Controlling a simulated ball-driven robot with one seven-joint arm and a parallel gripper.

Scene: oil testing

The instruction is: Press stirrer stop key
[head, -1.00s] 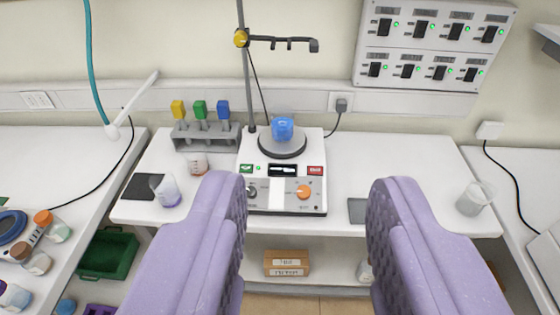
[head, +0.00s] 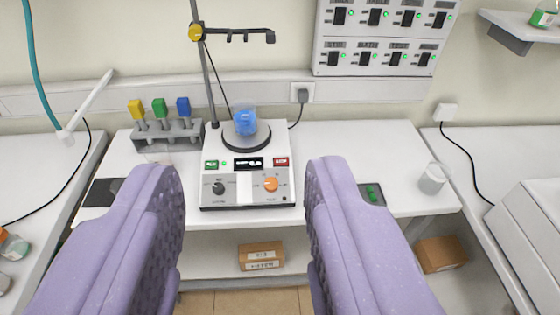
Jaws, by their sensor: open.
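The white stirrer (head: 246,184) stands on the middle table. Its front panel has a green key (head: 211,165) at upper left, a dark display (head: 248,163), a red key (head: 281,161) at upper right, a black knob (head: 218,188) and an orange knob (head: 271,184). The key labels are too small to read. A blue vessel (head: 245,122) sits on its round dark plate (head: 247,138). My gripper (head: 240,180) is open and empty, its two purple fingers in the foreground on either side of the stirrer. It touches none of the keys.
A stand rod with a clamp (head: 245,36) rises behind the stirrer. A grey rack (head: 168,135) with yellow, green and blue-topped tools stands left. A glass beaker (head: 433,178) and a dark tray (head: 371,194) with green pieces are right. A switch panel (head: 385,38) hangs on the wall.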

